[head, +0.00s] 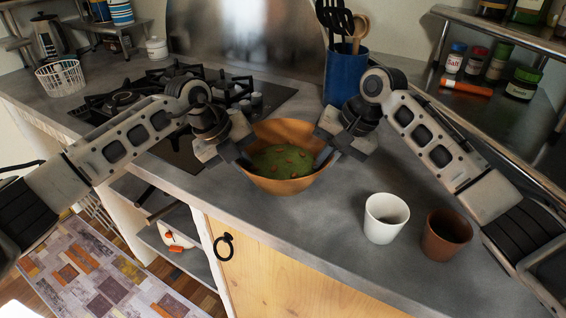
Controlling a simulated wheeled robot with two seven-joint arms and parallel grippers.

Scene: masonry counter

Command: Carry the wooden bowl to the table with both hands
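The wooden bowl (284,185) sits upright on the grey counter, near its front edge, with green food and brown bits in it. My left gripper (243,162) is at the bowl's left rim, with a finger reaching over the rim to the inside. My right gripper (324,157) is at the right rim, also with a finger inside the bowl. The outer fingers are largely hidden, so I cannot tell whether either gripper is closed on the rim. No table shows in this view.
A white cup (385,219) and a brown cup (447,235) stand right of the bowl. A blue utensil holder (343,78) is behind it. A gas stove (180,95) is back left. A shelf with jars (490,62) is at right. The counter in front of the bowl is clear.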

